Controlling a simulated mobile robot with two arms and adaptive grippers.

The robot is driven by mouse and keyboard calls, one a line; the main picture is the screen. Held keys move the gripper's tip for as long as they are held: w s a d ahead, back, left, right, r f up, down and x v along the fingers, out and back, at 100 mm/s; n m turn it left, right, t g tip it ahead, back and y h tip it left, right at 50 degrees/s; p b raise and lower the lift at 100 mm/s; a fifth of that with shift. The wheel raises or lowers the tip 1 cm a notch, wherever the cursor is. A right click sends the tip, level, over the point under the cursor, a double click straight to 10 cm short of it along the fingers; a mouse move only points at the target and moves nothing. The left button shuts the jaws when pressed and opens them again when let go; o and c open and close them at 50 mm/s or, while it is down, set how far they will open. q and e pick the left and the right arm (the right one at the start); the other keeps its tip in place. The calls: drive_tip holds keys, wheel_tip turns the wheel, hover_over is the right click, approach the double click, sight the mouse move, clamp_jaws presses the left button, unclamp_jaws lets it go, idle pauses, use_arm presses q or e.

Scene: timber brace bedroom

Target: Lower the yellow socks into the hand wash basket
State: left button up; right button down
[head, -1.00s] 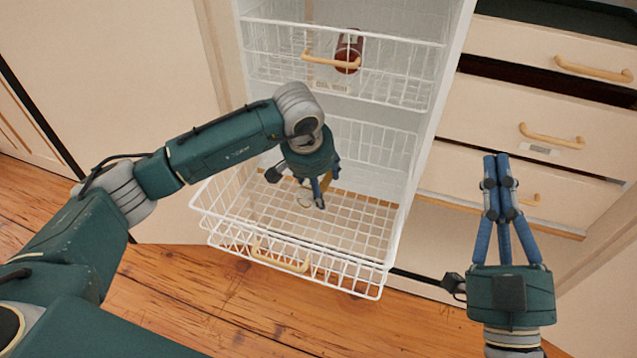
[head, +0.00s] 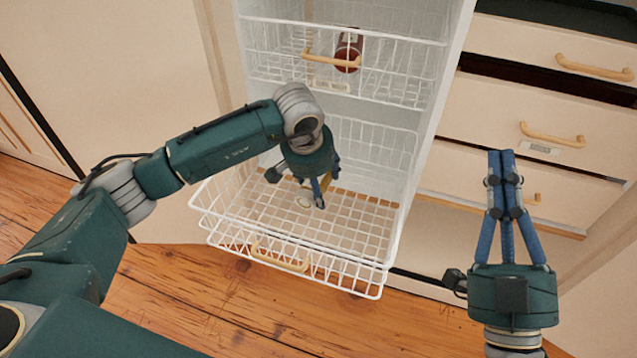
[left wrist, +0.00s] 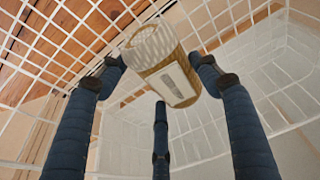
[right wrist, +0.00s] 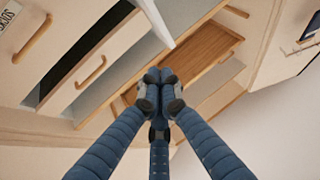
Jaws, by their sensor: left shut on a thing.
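My left gripper (head: 318,193) reaches down into the pulled-out lower white wire basket (head: 292,262). No label naming this basket can be read. In the left wrist view, my left gripper (left wrist: 160,82) is shut on the rolled socks (left wrist: 154,48), which are yellowish and cream with a white label band. They sit between its fingers with the wire grid behind. In the head view only a small yellowish bit of them shows, mostly hidden by the gripper. I cannot tell whether they touch the basket floor. My right gripper (head: 505,155) is shut and empty, in front of the drawers.
An upper wire basket (head: 270,62) holds a dark red jar-like item (head: 348,50). White cabinet walls flank the baskets. Cream drawers (head: 545,80) with wooden handles stand to the right. The wooden floor (head: 200,300) in front is clear.

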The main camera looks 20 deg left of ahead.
use_arm(q)
drive_tip(key=shift+f+b, duration=0.3)
drive_tip(key=shift+f, duration=0.05)
use_arm(e)
drive_tip(key=shift+s+d+r+t, duration=0.1)
drive_tip(key=shift+s+r+t, duration=0.3)
drive_tip(key=shift+r, duration=0.2)
drive_tip(key=shift+s+r+t, duration=0.4)
drive_tip(key=shift+r, duration=0.2)
idle(0.4)
use_arm(q)
drive_tip(key=shift+f, duration=0.35)
use_arm(e)
drive_tip(key=shift+s+d+r+t+y, duration=0.15)
drive_tip(key=shift+s+r+t+y, duration=0.5)
drive_tip(key=shift+s+r, duration=0.45)
idle(0.6)
